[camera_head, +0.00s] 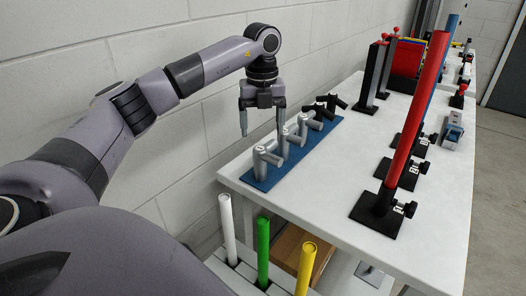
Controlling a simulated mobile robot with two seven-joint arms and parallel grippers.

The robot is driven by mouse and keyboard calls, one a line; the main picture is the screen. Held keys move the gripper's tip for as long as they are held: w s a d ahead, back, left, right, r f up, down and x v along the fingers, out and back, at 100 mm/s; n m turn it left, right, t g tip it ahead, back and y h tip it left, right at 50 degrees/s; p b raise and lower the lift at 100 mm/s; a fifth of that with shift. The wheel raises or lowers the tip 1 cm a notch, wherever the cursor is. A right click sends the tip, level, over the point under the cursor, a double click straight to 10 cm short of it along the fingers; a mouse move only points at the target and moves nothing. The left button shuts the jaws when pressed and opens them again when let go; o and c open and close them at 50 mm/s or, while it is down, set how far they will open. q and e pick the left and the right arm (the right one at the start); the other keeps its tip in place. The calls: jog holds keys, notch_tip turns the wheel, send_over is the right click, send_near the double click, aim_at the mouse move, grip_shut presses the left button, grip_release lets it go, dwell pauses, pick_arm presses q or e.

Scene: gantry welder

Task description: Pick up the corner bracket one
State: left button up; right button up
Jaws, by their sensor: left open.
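Several corner brackets stand in a row on a blue mat (291,163) on the white table. The nearest is a grey bracket (264,162) at the mat's front end. Further grey brackets follow behind it, and dark brackets (335,103) stand at the far end. Small marks show on the grey ones, too small to read, so I cannot tell which is bracket one. My left gripper (262,131) is open and empty, pointing down above the front of the row. Its right finger overlaps a grey bracket in the picture; contact is unclear. My right gripper is out of view.
A red tube (414,115) stands tall in a black base at the table's right side. White, green (263,250) and yellow (306,267) tubes stand in front of the table. Black posts and coloured bins (406,60) are further back. A brick wall runs along the left.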

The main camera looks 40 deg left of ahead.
aim_at(262, 148)
pick_arm(q)
jog(key=f, duration=0.7)
jog(key=shift+s+d+p, duration=0.25)
jog(key=shift+s+p, duration=0.05)
jog(key=c, duration=1.3)
jog(key=shift+o, duration=0.2)
